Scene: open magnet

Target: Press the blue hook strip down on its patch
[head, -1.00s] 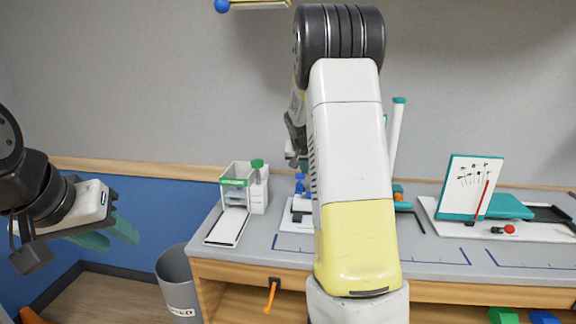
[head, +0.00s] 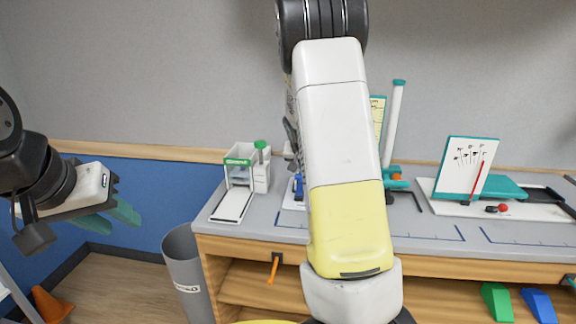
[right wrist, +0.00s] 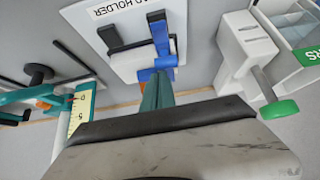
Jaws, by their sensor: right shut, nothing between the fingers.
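A white holder plate (right wrist: 108,13) with black parts fills the top middle of the right wrist view. A blue piece (right wrist: 160,40), which looks like the blue hook strip, stands on it with a wider blue part nearer the camera. My right gripper (right wrist: 157,78) is shut and empty, its teal fingertips at the blue part; I cannot tell whether they touch. The patch cannot be made out. In the head view my right arm hides most of the holder, leaving a little blue (head: 298,186) at its edge. My left gripper (head: 112,219) hangs open and empty at the left, away from the bench.
A green-topped dispenser (head: 240,170) stands left of the holder. A teal stand with a yellow ruler (right wrist: 82,105) is on the other side. A whiteboard stand (head: 470,168) is at the bench's right. A grey bin (head: 186,270) stands on the floor left of the bench.

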